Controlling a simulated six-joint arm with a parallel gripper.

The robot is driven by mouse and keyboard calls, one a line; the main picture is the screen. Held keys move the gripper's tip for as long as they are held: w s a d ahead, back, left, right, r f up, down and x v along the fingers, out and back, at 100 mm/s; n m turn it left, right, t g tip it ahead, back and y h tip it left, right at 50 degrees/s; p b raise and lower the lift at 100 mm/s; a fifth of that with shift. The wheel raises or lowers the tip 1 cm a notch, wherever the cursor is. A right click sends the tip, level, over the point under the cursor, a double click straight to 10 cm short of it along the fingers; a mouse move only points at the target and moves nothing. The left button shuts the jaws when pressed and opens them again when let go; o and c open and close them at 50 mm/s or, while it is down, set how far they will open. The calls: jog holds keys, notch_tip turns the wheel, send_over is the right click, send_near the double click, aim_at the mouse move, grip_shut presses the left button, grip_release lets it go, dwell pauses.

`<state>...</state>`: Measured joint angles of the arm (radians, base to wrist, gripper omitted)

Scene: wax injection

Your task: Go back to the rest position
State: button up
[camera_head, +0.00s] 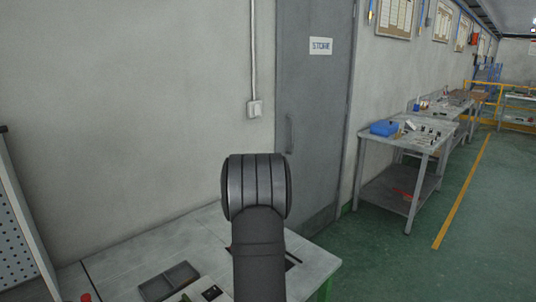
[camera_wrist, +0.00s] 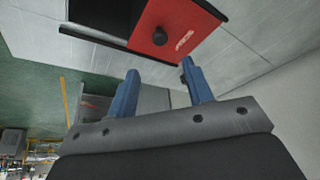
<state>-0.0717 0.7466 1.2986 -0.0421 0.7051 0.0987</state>
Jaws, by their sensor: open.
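My gripper (camera_wrist: 158,85) shows in the wrist view with its two blue fingers spread apart and nothing between them. Beyond the fingertips is a red panel (camera_wrist: 195,28) with a dark round knob, part of a dark-edged device on the light table top. The fingers appear apart from the panel. In the head view, my dark arm rises over the table, and the gripper itself is not visible there.
In the head view, the grey table (camera_head: 125,262) holds a dark two-part tray (camera_head: 169,281) left of my arm. A perforated panel (camera_head: 17,240) stands at far left. A grey door (camera_head: 312,110) and wall are behind. A workbench with a blue bin (camera_head: 384,128) stands right, beyond open green floor.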

jog(key=x, duration=1)
jog(key=shift+w+f, duration=0.15)
jog(key=v, duration=1.7)
jog(key=shift+x, duration=8.5)
jog(key=shift+d, duration=0.15)
jog(key=shift+s+d, duration=0.25)
jog(key=shift+s, duration=0.1)
